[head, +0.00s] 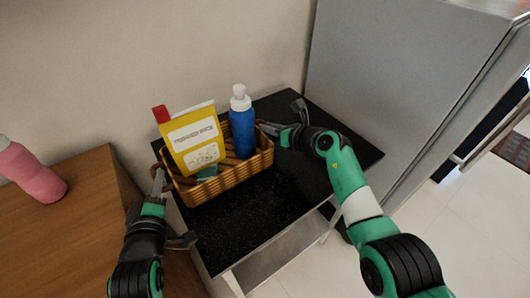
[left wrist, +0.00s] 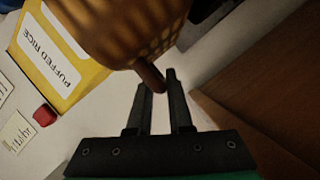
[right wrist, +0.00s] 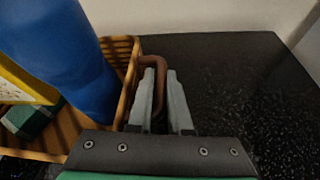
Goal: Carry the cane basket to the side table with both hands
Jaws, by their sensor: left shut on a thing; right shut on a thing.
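The cane basket (head: 228,182) is over the black top of the side table (head: 255,215), toward its back left; I cannot tell if it rests on it. It holds a yellow puffed rice pack (head: 178,137) and a blue bottle (head: 242,138) with a white cap. My left gripper (head: 160,181) is shut on the basket's left handle, a brown bar (left wrist: 150,77) between its fingers in the left wrist view. My right gripper (head: 268,128) is shut on the right handle (right wrist: 153,61), a brown loop in the right wrist view.
A wooden surface (head: 75,225) with a pink bottle (head: 33,174) stands at the left. A wall is behind the side table and a grey cabinet (head: 400,75) stands at its right. The tabletop in front of the basket and to its right is clear.

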